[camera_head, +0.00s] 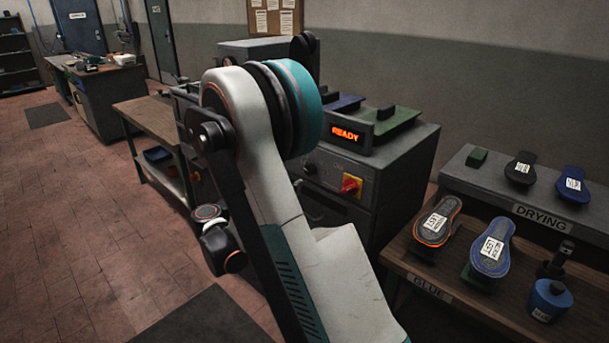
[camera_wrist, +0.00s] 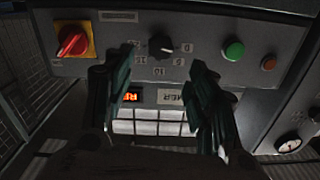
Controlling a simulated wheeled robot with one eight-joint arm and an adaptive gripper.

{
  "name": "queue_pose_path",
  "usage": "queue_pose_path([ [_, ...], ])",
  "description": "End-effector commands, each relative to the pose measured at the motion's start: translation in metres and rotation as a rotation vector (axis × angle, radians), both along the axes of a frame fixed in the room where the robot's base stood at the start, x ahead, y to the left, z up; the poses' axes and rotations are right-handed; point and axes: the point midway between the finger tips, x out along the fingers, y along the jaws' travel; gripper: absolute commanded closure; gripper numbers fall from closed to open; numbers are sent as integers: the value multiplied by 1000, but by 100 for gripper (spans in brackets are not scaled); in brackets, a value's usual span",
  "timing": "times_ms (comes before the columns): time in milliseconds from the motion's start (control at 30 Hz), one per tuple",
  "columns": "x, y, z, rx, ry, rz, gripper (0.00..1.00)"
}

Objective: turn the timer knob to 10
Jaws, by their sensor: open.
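The timer knob (camera_wrist: 160,45) is a small black dial on the grey control panel, in the upper middle of the wrist view. Printed numbers surround it, with a 0 at its right and a 10 below it. Which number its pointer faces is too small to tell for sure. My gripper (camera_wrist: 161,62) is open, its two dark fingers on either side of the knob's column and their tips just below and beside it. Nothing is between the fingers, and contact with the knob does not show. In the head view my arm hides the gripper.
The press (camera_head: 385,165) shows a lit READY display (camera_head: 347,135). A shoe-sole bench (camera_head: 480,285) stands at right.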

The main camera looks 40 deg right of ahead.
Motion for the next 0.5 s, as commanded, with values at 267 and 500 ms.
queue_pose_path([
  [267,3,-55,-2,0,-1,-3,48],
  [500,6,-82,-1,-1,-1,1,48],
])
